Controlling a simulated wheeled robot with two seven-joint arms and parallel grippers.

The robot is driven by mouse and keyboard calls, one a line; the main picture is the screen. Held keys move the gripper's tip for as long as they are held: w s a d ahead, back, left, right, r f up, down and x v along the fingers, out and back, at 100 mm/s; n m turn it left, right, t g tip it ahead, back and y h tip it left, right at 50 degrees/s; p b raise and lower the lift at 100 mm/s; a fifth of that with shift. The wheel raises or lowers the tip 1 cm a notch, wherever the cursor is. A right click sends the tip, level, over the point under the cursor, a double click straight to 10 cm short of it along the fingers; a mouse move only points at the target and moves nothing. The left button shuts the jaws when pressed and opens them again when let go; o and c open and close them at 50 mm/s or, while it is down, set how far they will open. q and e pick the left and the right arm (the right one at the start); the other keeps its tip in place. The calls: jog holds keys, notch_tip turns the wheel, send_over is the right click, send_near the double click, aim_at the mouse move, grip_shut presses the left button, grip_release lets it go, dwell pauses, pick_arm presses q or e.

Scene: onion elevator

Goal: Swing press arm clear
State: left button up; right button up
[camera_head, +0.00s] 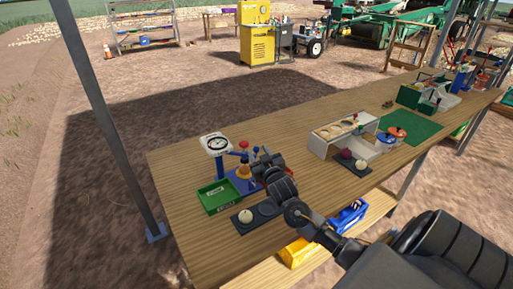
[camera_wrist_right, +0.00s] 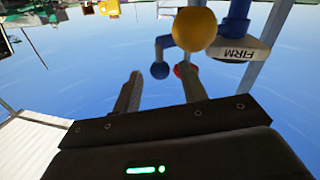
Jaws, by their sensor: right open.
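The press stands near the left end of the workbench, with a blue post, a white round dial (camera_head: 215,143) and a blue arm (camera_head: 236,152) with a red knob (camera_head: 244,145). A yellow part (camera_head: 243,170) sits below the arm over a purple-blue base. My right gripper (camera_head: 266,158) is open, just right of the press. In the right wrist view the open fingers (camera_wrist_right: 160,92) point toward the blue arm (camera_wrist_right: 163,43), its blue ball (camera_wrist_right: 160,70) and a partly hidden red ball (camera_wrist_right: 179,70). A yellow ball (camera_wrist_right: 195,28) appears nearer, beside the upside-down dial marked FIRM (camera_wrist_right: 240,50). My left gripper is out of view.
A dark holder (camera_head: 240,224) with a pale onion (camera_head: 246,216) sits in front. A white box (camera_head: 343,137) stands farther right. A metal post (camera_head: 110,115) rises beyond the bench's left end.

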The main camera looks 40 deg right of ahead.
jog(key=shift+w+d+r, duration=0.1)
jog(key=shift+w+d, duration=0.1)
jog(key=shift+w, duration=0.45)
jog(key=shift+w+d, duration=0.1)
jog(key=shift+w, duration=0.3)
jog(key=shift+w+d, duration=0.1)
jog(key=shift+w, duration=0.1)
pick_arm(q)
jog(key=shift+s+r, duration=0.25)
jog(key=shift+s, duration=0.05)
pick_arm(e)
grip_shut()
